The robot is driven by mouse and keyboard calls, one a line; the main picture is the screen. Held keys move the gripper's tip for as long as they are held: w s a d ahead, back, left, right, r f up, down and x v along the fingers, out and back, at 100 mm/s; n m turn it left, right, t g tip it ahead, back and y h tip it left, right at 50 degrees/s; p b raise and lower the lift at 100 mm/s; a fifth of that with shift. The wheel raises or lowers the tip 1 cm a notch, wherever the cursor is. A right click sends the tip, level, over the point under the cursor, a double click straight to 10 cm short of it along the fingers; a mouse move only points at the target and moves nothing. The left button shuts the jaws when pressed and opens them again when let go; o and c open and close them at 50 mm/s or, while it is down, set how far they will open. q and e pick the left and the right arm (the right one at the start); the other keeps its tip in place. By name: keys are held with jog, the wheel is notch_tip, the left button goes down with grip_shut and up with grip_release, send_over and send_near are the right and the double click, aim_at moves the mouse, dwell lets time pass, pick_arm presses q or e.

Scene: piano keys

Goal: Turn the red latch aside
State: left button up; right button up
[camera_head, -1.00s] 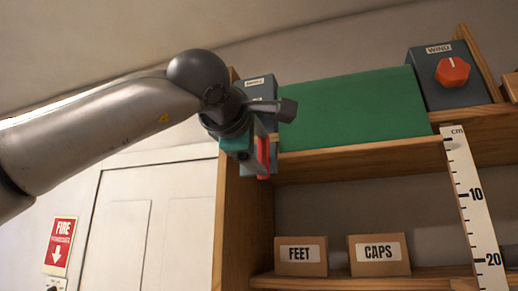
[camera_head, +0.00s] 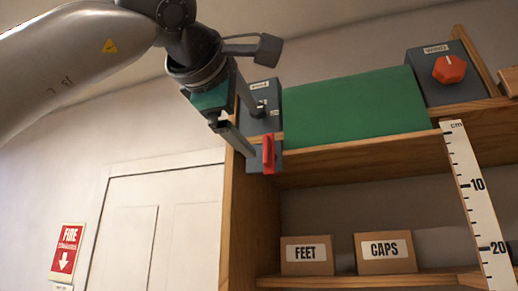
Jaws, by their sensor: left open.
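The red latch (camera_head: 268,153) is an upright red bar on a dark grey plate, at the left end of the upper shelf. My left gripper (camera_head: 254,132) reaches in from the upper left with its two fingers apart and nothing between them. Its lower fingertip is just left of the latch in the picture; I cannot tell whether they touch. The upper finger overlaps the grey labelled box above the latch. My right gripper is not in view.
A green panel (camera_head: 350,113) lies right of the grey box. A grey box with a red knob (camera_head: 449,69) stands at the right. Cartons marked FEET (camera_head: 307,268) and CAPS (camera_head: 385,266) sit on the lower shelf. A ruler (camera_head: 474,195) hangs at right.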

pick_arm(q)
jog(key=b+v, duration=0.1)
jog(key=v, duration=0.5)
jog(key=shift+w, duration=0.1)
dwell(0.3)
